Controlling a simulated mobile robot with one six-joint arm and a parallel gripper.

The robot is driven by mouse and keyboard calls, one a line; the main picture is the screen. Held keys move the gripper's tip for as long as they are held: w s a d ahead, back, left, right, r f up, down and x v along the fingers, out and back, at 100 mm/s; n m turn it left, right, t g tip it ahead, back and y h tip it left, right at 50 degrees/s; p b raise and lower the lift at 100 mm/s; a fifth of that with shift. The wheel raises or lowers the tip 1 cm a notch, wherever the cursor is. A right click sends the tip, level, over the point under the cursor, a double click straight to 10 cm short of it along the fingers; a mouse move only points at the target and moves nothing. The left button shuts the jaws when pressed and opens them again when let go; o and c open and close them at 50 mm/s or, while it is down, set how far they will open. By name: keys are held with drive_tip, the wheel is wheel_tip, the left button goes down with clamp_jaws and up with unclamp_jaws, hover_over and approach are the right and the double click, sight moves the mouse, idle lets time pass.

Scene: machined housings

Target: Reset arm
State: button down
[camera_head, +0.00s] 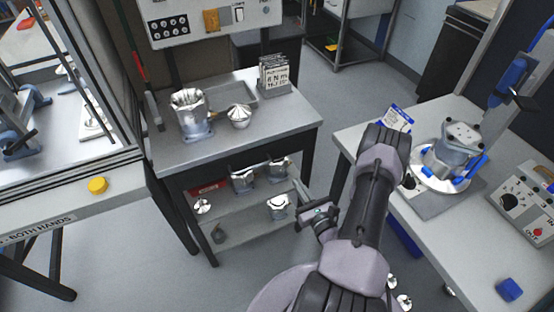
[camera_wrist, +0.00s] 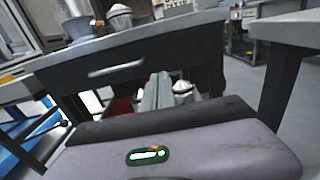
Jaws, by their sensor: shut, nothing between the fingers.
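My arm is folded up in front of my body in the head view. My gripper (camera_head: 309,214) hangs in the gap between the middle table and the right bench, apart from both. In the wrist view my gripper (camera_wrist: 160,80) shows its two grey fingers side by side, shut with nothing between them. A table edge with a dark drawer front (camera_wrist: 113,75) is beyond the fingers. Part of the gripper is hidden by my own arm in the head view.
The middle table (camera_head: 283,126) carries a large metal housing (camera_head: 190,112) and a smaller part (camera_head: 239,116); several housings are on its lower shelf (camera_head: 243,228). On the right bench (camera_head: 458,232), a housing (camera_head: 447,155) sits in a blue-clamped fixture, beside a control box (camera_head: 523,205). Floor is open between them.

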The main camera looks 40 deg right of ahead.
drive_tip(key=w+a+r+n+g+y, duration=0.1)
drive_tip(key=w+a+r+n+y, duration=0.3)
drive_tip(key=a+r+n+y, duration=0.45)
drive_tip(key=w+a+r+n+g+y, duration=0.2)
drive_tip(key=w+a+r+n+y, duration=0.3)
drive_tip(key=a+r+y, duration=0.45)
drive_tip(key=s+a+r+n+g+y, duration=0.1)
drive_tip(key=s+a+r+n+g, duration=0.35)
drive_tip(key=a, duration=0.25)
drive_tip(key=s+a+r+n+g, duration=0.3)
drive_tip(key=s+a+n+g, duration=0.25)
drive_tip(key=a, duration=0.25)
drive_tip(key=s+a+r+n+g+h, duration=0.1)
drive_tip(key=s+a+n+g+h, duration=0.25)
drive_tip(key=s+n+h, duration=0.35)
drive_tip(key=s+d+r+n+t+h, duration=0.2)
drive_tip(key=d+r+n+t+h, duration=0.2)
drive_tip(key=d+r+t+h, duration=0.1)
drive_tip(key=shift+s+r, duration=0.4)
drive_tip(key=shift+r, duration=0.05)
